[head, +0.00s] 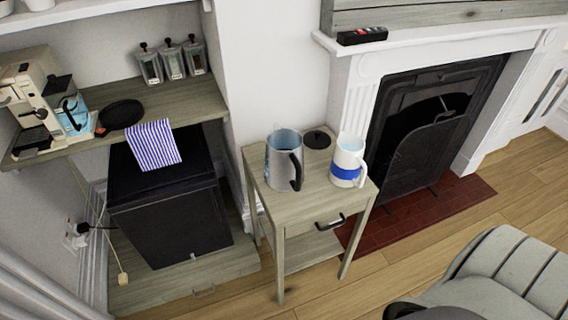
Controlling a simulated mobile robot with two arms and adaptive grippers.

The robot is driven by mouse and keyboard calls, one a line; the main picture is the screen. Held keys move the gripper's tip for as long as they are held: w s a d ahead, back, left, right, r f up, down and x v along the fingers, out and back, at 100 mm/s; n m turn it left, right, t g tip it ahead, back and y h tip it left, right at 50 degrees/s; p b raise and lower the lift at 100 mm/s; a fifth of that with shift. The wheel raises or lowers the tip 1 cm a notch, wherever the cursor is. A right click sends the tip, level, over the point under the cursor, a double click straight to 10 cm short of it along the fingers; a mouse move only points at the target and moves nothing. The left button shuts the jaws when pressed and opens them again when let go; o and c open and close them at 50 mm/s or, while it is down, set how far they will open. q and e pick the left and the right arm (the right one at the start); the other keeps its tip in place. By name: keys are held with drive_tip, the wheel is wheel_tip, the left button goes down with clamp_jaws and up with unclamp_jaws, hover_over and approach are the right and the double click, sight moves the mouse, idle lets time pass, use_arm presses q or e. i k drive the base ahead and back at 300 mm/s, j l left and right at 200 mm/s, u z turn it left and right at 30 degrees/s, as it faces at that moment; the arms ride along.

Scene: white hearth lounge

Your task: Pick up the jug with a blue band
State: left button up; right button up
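The jug with a blue band (346,161) is white, with a blue stripe round its lower part. It stands upright on the right side of a small wooden side table (318,199), its handle toward the lower right. A grey metallic jug (281,170) with a black handle stands to its left on the same table. Neither of my grippers shows in the head view.
A round black lid or disc (317,139) lies behind the jugs. A fireplace (425,125) is at the right, and a pale slatted armchair (500,275) at the lower right. A shelf with a coffee machine (32,95) is at the left. Wooden floor before the table is clear.

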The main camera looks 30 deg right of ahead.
sight(347, 162)
drive_tip(key=z, duration=1.5)
